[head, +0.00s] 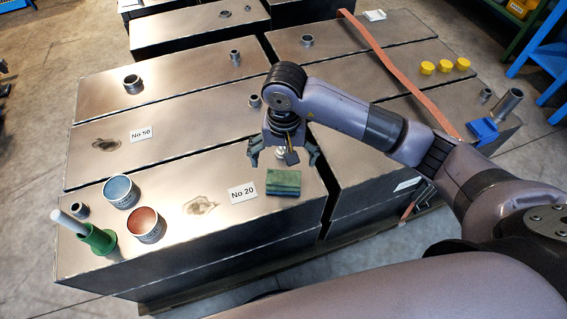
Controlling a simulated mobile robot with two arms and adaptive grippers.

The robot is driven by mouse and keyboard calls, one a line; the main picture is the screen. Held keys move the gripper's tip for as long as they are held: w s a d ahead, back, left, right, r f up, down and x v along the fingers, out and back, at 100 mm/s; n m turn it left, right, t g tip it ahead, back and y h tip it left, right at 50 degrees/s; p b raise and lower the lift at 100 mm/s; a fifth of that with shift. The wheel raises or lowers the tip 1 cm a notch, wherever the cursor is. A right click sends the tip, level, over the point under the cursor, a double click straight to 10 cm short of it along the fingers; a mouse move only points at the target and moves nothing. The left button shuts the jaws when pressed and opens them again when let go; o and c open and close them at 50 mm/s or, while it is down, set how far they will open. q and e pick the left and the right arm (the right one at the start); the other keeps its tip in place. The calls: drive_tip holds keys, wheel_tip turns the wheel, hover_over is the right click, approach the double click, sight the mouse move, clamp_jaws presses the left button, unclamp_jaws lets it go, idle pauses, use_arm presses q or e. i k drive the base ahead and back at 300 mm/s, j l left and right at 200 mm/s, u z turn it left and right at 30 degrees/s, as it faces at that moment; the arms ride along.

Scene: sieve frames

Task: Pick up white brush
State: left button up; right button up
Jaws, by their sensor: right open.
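A white rod-like handle (69,221), which may be the white brush, leans in a green holder (98,240) at the front left of the nearest metal box. No bristles show. My right gripper (284,160) points down with its fingers spread, above the same box and well to the right of the handle. A green block (284,183) lies just in front of the gripper. Something small and pale shows between the fingers, but I cannot tell what it is. My left gripper is out of view.
A blue-topped tin (119,191), a red-topped tin (144,225) and a small metal ring (80,210) stand near the green holder. A "No 20" card (242,192) lies mid-box. Yellow caps (444,66) and a blue item (484,130) are at the right.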

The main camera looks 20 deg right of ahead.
sight(58, 215)
drive_tip(key=u, duration=1.3)
drive_tip(key=k, duration=0.45)
